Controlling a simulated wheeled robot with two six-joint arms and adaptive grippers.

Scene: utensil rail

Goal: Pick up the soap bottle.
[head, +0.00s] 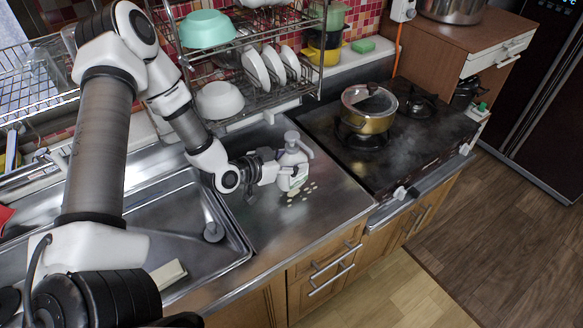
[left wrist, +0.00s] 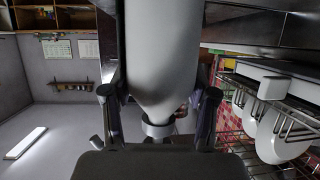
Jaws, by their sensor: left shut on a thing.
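The soap bottle (head: 293,158) is a pale grey-white pump bottle over the steel counter, between the sink and the stove. It looks about upright, with its pump head on top. My left gripper (head: 284,174) reaches it from the left and is shut on its body. In the left wrist view the bottle (left wrist: 163,55) fills the middle, with one finger on each side. I cannot tell whether its base touches the counter. My right gripper is not in view.
A dish rack (head: 246,83) with bowls and plates stands behind the bottle. A lidded pot (head: 368,112) sits on the stove (head: 418,137) to the right. The sink (head: 178,232) lies to the left. The counter (head: 300,225) in front is clear apart from pale spots.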

